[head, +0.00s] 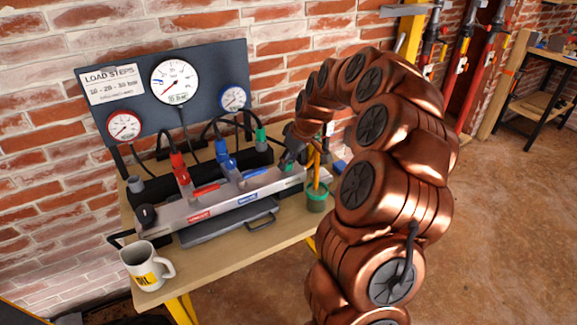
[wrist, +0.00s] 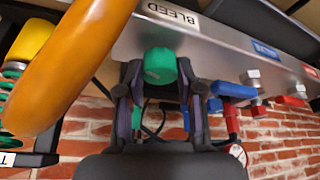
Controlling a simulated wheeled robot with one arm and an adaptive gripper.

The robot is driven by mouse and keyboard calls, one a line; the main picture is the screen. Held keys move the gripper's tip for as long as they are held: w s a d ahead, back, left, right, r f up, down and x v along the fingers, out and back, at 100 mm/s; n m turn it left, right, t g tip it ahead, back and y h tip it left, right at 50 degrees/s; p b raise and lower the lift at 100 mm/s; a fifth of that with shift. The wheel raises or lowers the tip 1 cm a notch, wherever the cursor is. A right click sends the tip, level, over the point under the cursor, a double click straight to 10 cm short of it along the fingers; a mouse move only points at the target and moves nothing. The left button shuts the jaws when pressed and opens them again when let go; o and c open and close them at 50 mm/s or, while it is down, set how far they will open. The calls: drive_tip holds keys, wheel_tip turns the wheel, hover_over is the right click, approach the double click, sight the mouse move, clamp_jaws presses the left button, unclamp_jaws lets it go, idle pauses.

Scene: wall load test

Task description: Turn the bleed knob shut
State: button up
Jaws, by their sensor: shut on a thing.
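The bleed knob (wrist: 160,66) is a green knob on the underside of the picture's grey manifold, just below the BLEED label (wrist: 172,16) in the wrist view. My gripper (wrist: 160,72) has one dark finger on each side of it and is shut on it. In the head view my gripper (head: 292,160) reaches the right end of the grey manifold (head: 225,198), and my arm and gripper hide most of the knob there. How far the knob is turned cannot be told.
Blue (wrist: 232,90) and red (wrist: 290,100) levers sit beside the knob. A gauge panel (head: 210,88) stands behind, a mug (head: 146,264) at front left.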

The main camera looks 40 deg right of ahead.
drive_tip(key=m+h+b, duration=0.1)
drive_tip(key=m, duration=0.1)
drive_tip(key=shift+f+m+b, duration=0.2)
drive_tip(key=shift+m+b, duration=0.2)
drive_tip(key=m+h+b, duration=0.1)
drive_tip(key=m, duration=0.2)
drive_tip(key=shift+r+m+h+b, duration=0.1)
drive_tip(key=shift+m+h+b, duration=0.2)
drive_tip(key=shift+b, duration=0.1)
drive_tip(key=m, duration=0.2)
drive_tip(key=m+h+b, duration=0.1)
drive_tip(key=m, duration=0.1)
drive_tip(key=shift+a+g+h, duration=0.15)
drive_tip(key=shift+g+h, duration=0.15)
drive_tip(key=shift+w+r+m+g+h+b, duration=0.15)
drive_tip(key=shift+m+g+h+b, duration=0.25)
drive_tip(key=shift+m, duration=1.2)
drive_tip(key=o, duration=1.1)
drive_tip(key=shift+o, duration=0.2)
drive_tip(key=v, duration=1.2)
